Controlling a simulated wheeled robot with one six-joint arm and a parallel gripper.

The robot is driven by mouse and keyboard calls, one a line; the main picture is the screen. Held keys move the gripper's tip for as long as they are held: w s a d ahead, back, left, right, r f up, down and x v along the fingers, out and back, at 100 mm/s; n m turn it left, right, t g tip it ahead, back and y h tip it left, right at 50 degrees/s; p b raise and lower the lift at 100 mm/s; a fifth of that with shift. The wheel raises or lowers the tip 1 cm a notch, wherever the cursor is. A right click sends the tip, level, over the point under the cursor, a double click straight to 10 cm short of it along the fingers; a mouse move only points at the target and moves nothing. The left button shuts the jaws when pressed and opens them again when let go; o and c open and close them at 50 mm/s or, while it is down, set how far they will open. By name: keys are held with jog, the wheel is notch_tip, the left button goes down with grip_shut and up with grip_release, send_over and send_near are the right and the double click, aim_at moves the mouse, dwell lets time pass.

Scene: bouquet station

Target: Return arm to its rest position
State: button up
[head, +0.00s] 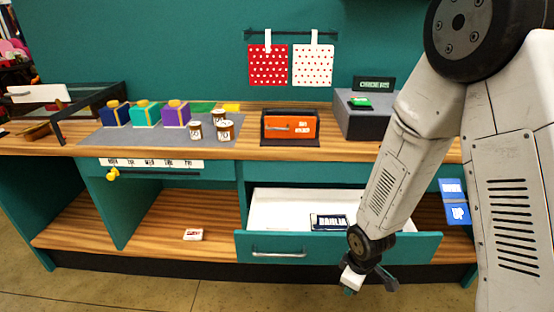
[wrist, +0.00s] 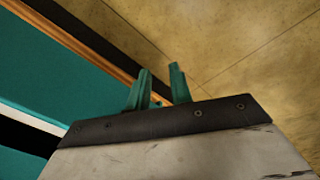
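My gripper (head: 350,287) hangs at the end of my arm, low in front of the open drawer (head: 290,246) and near its right end. In the wrist view its two teal fingers (wrist: 160,72) stand apart with only floor showing between them, so it is open and empty. The drawer is pulled out and has a white inside. A dark packet labelled "DAHLIA" (head: 328,222) lies in it. My arm covers the drawer's right part.
The wooden counter (head: 340,157) carries colored boxes (head: 146,114), several jars (head: 225,130), an orange box (head: 290,127) and a grey orders box (head: 365,122). A blue sign (head: 454,202) is beside my arm. Floor in front is clear.

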jog(key=s+d+r+m, duration=0.2)
jog(key=s+r, duration=0.4)
jog(key=r, duration=0.5)
jog(key=s+d+r+m, duration=0.2)
jog(key=s+r+m, duration=0.3)
jog(key=r, duration=0.7)
jog(key=s+d+r+m, duration=0.2)
jog(key=s+r+m, duration=0.1)
jog(key=s+r, duration=0.5)
jog(key=shift+d+r+m, duration=0.3)
jog(key=shift+r, duration=1.55)
jog(key=shift+s, duration=0.1)
